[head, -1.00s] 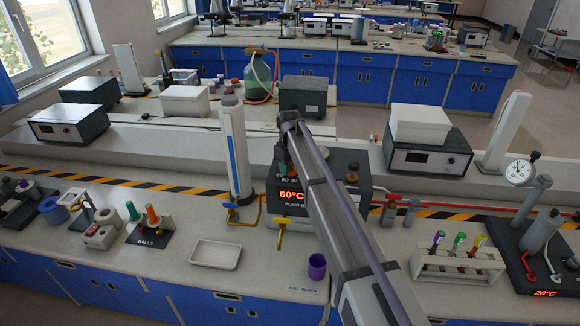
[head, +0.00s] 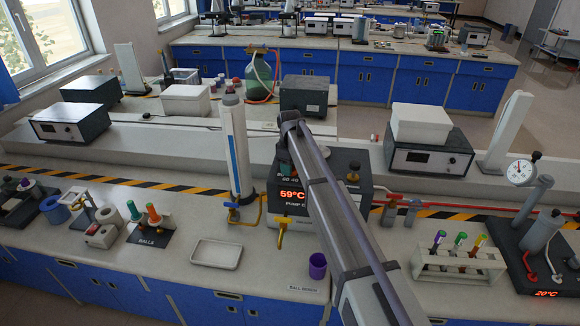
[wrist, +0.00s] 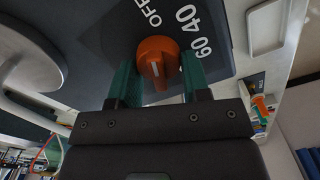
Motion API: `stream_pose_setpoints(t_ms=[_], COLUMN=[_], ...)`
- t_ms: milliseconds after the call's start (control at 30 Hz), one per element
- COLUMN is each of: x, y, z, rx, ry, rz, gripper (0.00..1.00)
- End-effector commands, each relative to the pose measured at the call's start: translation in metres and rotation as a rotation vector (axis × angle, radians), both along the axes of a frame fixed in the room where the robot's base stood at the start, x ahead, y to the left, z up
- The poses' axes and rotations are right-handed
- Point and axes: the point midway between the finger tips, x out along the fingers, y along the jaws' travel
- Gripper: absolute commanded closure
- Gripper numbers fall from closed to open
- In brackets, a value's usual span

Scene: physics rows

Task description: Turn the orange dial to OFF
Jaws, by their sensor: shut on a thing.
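The orange dial (wrist: 157,56) sits on the dark top of the pump unit. In the wrist view it is between the two green fingers of my gripper (wrist: 158,76), which is shut on it. A white pointer line shows on the dial; I cannot tell surely which mark it points at. The OFF label (wrist: 150,11) is above the dial, with 40 and 60 to its upper right and right. In the head view the pump unit (head: 290,209) shows 59°C in red, and my arm hides the dial.
A tall white cylinder (head: 236,150) stands close left of the pump unit. A yellow tap (head: 282,226), a white tray (head: 216,254) and a purple cup (head: 317,265) are in front.

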Motion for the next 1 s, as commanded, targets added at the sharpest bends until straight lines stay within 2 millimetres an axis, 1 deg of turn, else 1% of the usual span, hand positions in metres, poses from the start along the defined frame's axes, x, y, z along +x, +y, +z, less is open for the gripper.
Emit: stream_pose_setpoints(t_ms=[33, 67, 200, 300, 533, 633, 767, 900, 1000], x=[0.0, 0.0, 0.0, 0.0, 0.0, 0.0, 0.0, 0.0, 0.0], y=[0.0, 0.0, 0.0, 0.0, 0.0, 0.0, 0.0, 0.0, 0.0], z=[0.0, 0.0, 0.0, 0.0, 0.002, 0.011, 0.037, 0.074, 0.097], rx=[0.0, 0.0, 0.0, 0.0, 0.0, 0.0, 0.0, 0.0, 0.0], ry=[0.001, 0.001, 0.001, 0.0, 0.0, 0.0, 0.0, 0.0, 0.0], rz=[0.001, 0.001, 0.0, 0.0, -0.001, -0.001, -0.001, 0.0, 0.0], gripper=[0.8, 0.56, 0.42, 0.35, 0.35, 0.35, 0.35, 0.35, 0.35])
